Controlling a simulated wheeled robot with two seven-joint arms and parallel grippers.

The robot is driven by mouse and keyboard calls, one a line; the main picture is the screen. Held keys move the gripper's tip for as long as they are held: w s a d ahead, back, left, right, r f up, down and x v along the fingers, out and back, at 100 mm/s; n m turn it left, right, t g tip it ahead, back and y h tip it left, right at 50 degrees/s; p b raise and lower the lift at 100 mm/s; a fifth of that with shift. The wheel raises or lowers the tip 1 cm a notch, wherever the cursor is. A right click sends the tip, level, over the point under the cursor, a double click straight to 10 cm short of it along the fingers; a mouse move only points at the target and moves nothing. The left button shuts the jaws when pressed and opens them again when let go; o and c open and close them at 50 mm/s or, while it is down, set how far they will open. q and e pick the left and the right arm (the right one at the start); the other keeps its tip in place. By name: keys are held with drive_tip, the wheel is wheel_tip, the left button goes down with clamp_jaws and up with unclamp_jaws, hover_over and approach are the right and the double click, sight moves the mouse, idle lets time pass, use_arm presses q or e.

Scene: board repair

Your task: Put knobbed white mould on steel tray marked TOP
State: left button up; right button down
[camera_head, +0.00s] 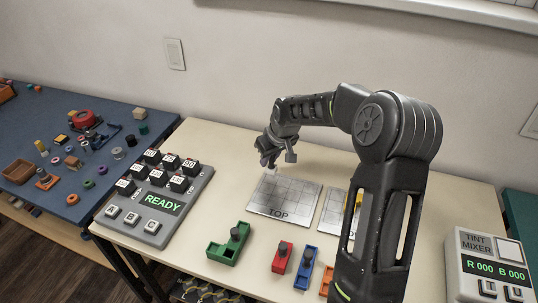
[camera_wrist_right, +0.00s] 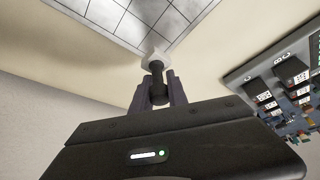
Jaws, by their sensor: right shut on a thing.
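The steel tray marked TOP (camera_head: 284,197) lies flat on the cream table, with a grid of lines on it. My right gripper (camera_head: 268,156) is above the table at the tray's far left corner. In the right wrist view, my right gripper (camera_wrist_right: 159,97) is shut on the dark knob of the white mould (camera_wrist_right: 154,56). The white mould overlaps the edge of the gridded tray (camera_wrist_right: 135,20) in that view; I cannot tell whether it touches anything below. In the head view the mould is mostly hidden by the gripper. My left gripper is not in view.
A second gridded tray (camera_head: 332,213) with a yellow piece (camera_head: 358,201) is partly behind my right arm. Green (camera_head: 228,246), red (camera_head: 282,258) and blue (camera_head: 305,268) pieces stand in front. A button panel (camera_head: 158,203) is left, a tint mixer (camera_head: 488,265) right.

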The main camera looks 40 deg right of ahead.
sight(273, 157)
drive_tip(key=shift+f+b, duration=0.55)
drive_tip(key=shift+f, duration=0.75)
drive_tip(key=shift+f+b, duration=0.35)
drive_tip(key=shift+f, duration=0.1)
drive_tip(key=c, duration=1.2)
unclamp_jaws()
drive_tip(key=shift+r, duration=0.15)
drive_tip(key=v, duration=0.7)
drive_tip(key=shift+s+r, duration=0.15)
drive_tip(key=shift+r, duration=0.15)
